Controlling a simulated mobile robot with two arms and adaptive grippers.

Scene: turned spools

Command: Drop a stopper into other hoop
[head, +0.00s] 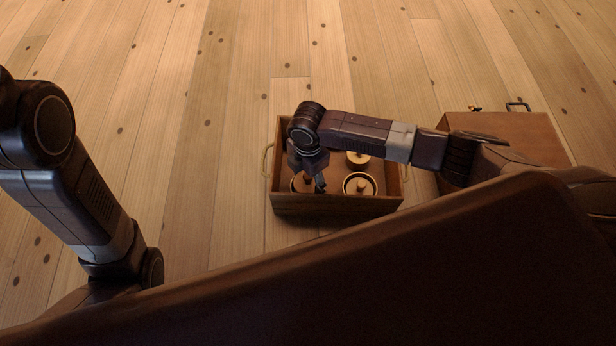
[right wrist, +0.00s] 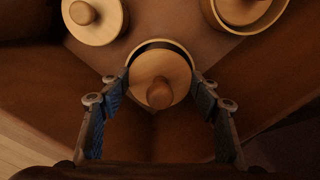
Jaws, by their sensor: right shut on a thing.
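My right gripper (head: 320,182) reaches down into a wooden box (head: 335,204). In the right wrist view the right gripper (right wrist: 161,88) is shut on a round wooden stopper (right wrist: 178,72) with a knob. A hoop (right wrist: 160,42) rings this stopper's far edge, with a dark gap between; I cannot tell whether the stopper is in the hoop or just above it. Another hoop (head: 373,191) at the box's front right has a knobbed stopper (head: 360,186) inside it. A further stopper (head: 358,157) stands behind, with no hoop seen around it. My left gripper is out of view.
The box has rope-like handles (head: 267,160) on its sides. A brown chest (head: 505,130) with a dark metal handle (head: 518,105) stands to the right, partly behind my right arm. The plank floor (head: 190,160) to the left and behind is clear.

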